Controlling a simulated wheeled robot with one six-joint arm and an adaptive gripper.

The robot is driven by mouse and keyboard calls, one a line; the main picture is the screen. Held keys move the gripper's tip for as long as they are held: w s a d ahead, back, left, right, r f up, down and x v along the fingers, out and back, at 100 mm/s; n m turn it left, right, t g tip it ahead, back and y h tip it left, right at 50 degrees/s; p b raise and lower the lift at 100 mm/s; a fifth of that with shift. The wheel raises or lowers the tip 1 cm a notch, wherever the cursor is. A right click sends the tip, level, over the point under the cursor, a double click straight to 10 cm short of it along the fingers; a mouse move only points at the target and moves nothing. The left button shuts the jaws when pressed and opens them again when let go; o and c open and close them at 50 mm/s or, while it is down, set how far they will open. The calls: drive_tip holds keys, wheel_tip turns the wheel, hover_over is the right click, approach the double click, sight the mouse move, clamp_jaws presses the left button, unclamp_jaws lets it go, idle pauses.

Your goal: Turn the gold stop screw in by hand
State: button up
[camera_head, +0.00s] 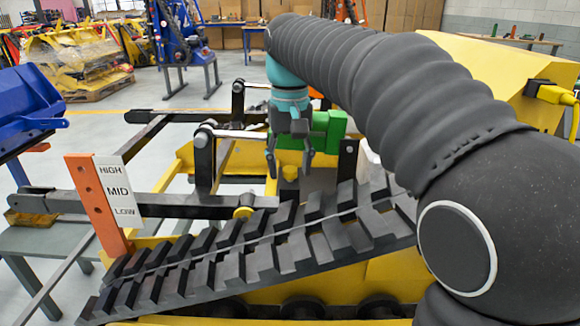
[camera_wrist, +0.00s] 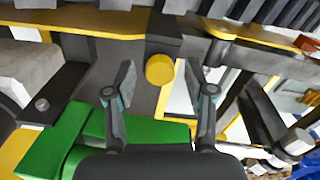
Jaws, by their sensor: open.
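The gold stop screw (camera_wrist: 160,69) shows as a round knob in the wrist view, set against a dark block. It lies between the lines of my two fingers, with a gap on each side. In the head view the gold knob (camera_head: 290,172) shows between the fingertips of my gripper (camera_head: 289,168). My gripper points down and is open, and holds nothing. In the wrist view my gripper (camera_wrist: 160,84) has its fingers spread to either side of the knob, neither visibly touching it. The screw's shaft is hidden.
A green block (camera_head: 330,130) stands close behind my gripper. A black track (camera_head: 260,250) runs across the front, with another gold round piece (camera_head: 243,212) above it. A dark lever (camera_head: 170,205) points at MID on the HIGH/MID/LOW plate (camera_head: 120,187) at the left.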

drive_tip(key=n, duration=1.1)
drive_tip(key=shift+n, duration=0.3)
drive_tip(key=n, duration=0.4)
drive_tip(key=c, duration=0.9)
drive_tip(key=m, duration=0.3)
drive_tip(key=shift+c, duration=0.2)
drive_tip(key=m, duration=0.4)
drive_tip(key=shift+m, duration=1.4)
